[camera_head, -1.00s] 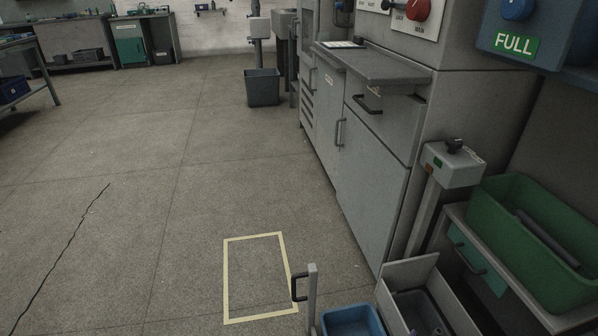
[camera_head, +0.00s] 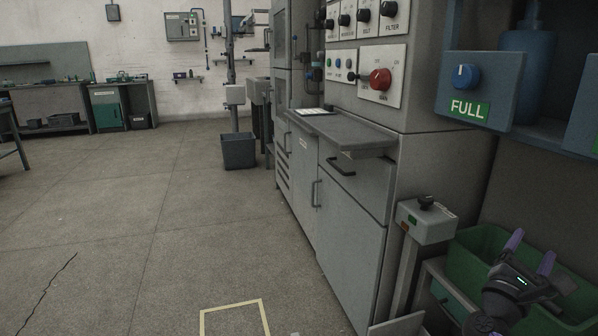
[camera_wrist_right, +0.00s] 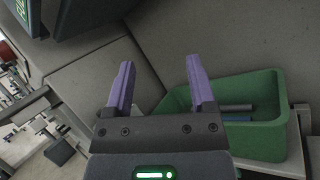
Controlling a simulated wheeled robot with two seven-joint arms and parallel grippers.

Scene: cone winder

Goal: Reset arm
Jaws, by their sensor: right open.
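My right gripper (camera_head: 530,252) is at the lower right of the head view, in front of a green bin. Its two purple fingers stand apart with nothing between them, and they also show in the right wrist view (camera_wrist_right: 160,88). My left gripper is not in view.
The green bin (camera_head: 470,250) sits on a shelf beside the grey machine; in the wrist view it (camera_wrist_right: 272,140) holds dark bars. A post with a box (camera_head: 425,224) stands close left of it. A FULL panel (camera_head: 480,92) hangs above. Open floor (camera_head: 130,230) lies left.

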